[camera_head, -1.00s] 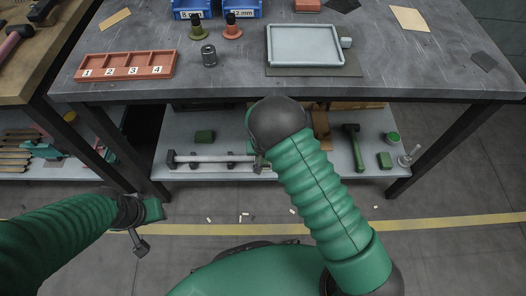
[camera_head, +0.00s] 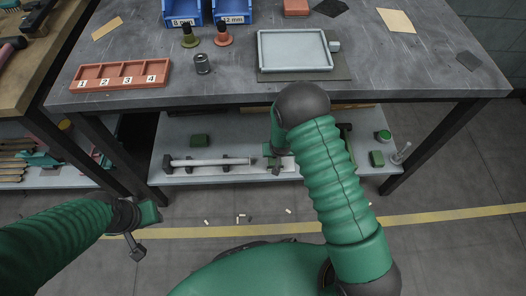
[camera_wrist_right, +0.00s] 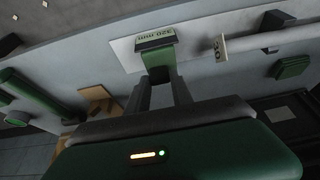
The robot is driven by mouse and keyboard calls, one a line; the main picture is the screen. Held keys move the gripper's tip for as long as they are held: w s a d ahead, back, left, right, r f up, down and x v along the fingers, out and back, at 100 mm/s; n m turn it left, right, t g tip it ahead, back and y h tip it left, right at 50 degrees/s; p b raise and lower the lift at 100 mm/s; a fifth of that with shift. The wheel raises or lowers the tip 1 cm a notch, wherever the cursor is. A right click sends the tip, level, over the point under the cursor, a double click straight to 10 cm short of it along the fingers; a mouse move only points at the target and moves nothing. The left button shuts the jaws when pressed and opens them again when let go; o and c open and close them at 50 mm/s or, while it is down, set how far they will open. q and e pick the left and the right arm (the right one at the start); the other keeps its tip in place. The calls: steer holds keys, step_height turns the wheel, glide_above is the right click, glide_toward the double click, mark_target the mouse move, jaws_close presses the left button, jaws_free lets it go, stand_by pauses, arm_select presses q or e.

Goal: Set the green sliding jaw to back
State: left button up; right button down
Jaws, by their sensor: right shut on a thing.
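In the head view my right gripper (camera_head: 272,162) is low over the lower shelf, just right of the end of a pale tube (camera_head: 208,162) in dark holders; the arm partly hides this spot. The tube's marked end (camera_wrist_right: 222,46) shows right of the jaw in the wrist view. My left gripper (camera_head: 143,228) hangs apart at the left; its finger gap is unclear.
The bench top (camera_head: 390,70) overhangs the shelf. A table leg (camera_head: 405,165) stands at the right. The bench top holds a red tray (camera_head: 120,74) and a grey tray (camera_head: 295,49).

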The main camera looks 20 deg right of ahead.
steer(key=shift+s+d, duration=0.15)
steer(key=shift+d, duration=0.4)
steer(key=c, duration=1.5)
jaws_free()
steer(key=shift+d, duration=0.1)
steer(key=shift+c, duration=0.2)
steer(key=o, duration=0.4)
